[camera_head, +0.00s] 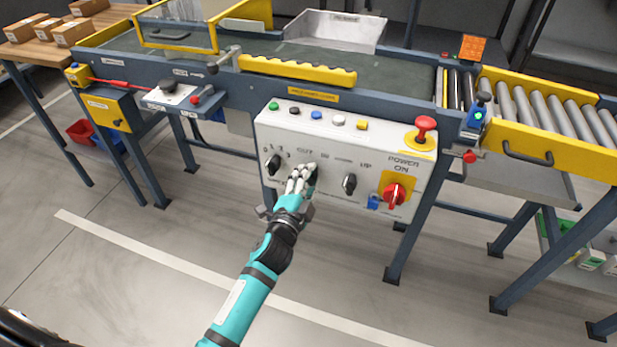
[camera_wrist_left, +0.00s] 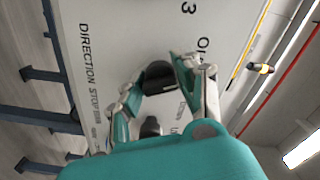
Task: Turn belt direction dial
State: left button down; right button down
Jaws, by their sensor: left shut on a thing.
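The belt direction dial is a black knob below the OUT and IN marks on the white control panel (camera_head: 335,118). In the head view it is mostly hidden behind my left gripper (camera_head: 300,178). In the left wrist view the dark knob (camera_wrist_left: 158,76) sits between the two fingers of my left gripper (camera_wrist_left: 160,84), which is shut on it. The printed word DIRECTION shows on the panel beside it. Which mark the dial points to is hidden. My right gripper is in neither view.
A black knob (camera_head: 273,165) is left of the gripper and another (camera_head: 349,184) is right of it. A red power switch (camera_head: 395,193) and a red mushroom button (camera_head: 425,124) are at the panel's right. Several coloured buttons line its top. The floor in front is clear.

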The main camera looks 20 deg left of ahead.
pick_arm(q)
jog(key=shift+n, duration=0.3)
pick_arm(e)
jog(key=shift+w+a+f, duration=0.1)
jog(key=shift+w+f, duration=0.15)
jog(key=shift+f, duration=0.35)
pick_arm(q)
jog(key=c, duration=0.9)
grip_release()
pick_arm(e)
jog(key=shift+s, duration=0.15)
pick_arm(q)
jog(key=shift+s, duration=0.15)
jog(key=s, duration=1.1)
jog(key=shift+s+a, duration=0.25)
jog(key=shift+s, duration=0.1)
